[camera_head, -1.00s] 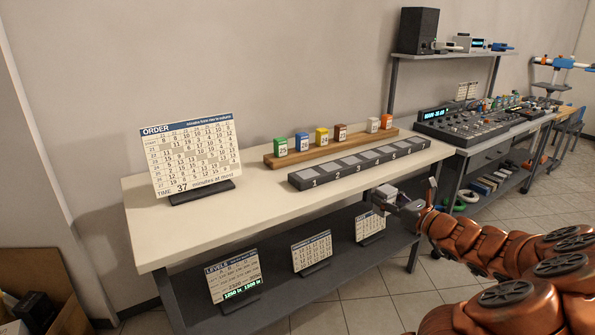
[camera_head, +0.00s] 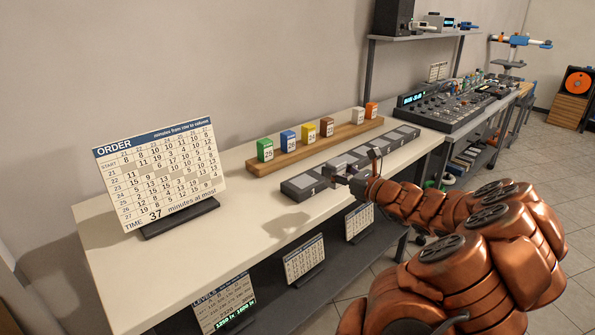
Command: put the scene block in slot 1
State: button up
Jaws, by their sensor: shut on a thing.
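The dark grey slot rail (camera_head: 308,183) lies along the front of the cream table, with slot 1 at its near left end. Its visible slots look empty. My gripper (camera_head: 347,177) is over the front of the rail, right of slot 1. It is shut on a small block, mostly hidden by the fingers; its colour and number cannot be read. Behind stands a wooden rack (camera_head: 320,147) with numbered blocks: green (camera_head: 265,150), blue (camera_head: 288,141), yellow (camera_head: 309,133), brown (camera_head: 327,127), white (camera_head: 358,116) and orange (camera_head: 371,110). A gap shows between brown and white.
An ORDER board (camera_head: 165,180) stands on the left of the table, its line reading 37 minutes at most. A mixing console (camera_head: 455,105) is beyond the right end. Smaller boards stand on the shelf below. The table's front left is clear.

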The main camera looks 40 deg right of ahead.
aim_at(333, 182)
jog(key=w, duration=0.4)
jog(key=w+p, duration=0.1)
jog(key=w, duration=0.3)
jog(key=w+f, duration=0.1)
jog(key=w, duration=0.3)
jog(key=shift+w+d+f, duration=0.1)
jog(key=shift+w+d, duration=0.2)
jog(key=shift+w, duration=0.05)
jog(key=shift+w+f+p, duration=0.15)
jog(key=shift+f+p, duration=0.1)
jog(key=shift+f, duration=0.65)
jog(key=shift+w+f+p, duration=0.1)
jog(key=shift+f+p, duration=0.15)
jog(key=shift+f, duration=0.65)
jog(key=o, duration=1.2)
jog(key=shift+f, duration=0.1)
jog(key=shift+s, duration=0.1)
jog(key=s+b, duration=0.1)
jog(key=s, duration=1)
jog(key=shift+s+a, duration=0.1)
jog(key=shift+s, duration=0.3)
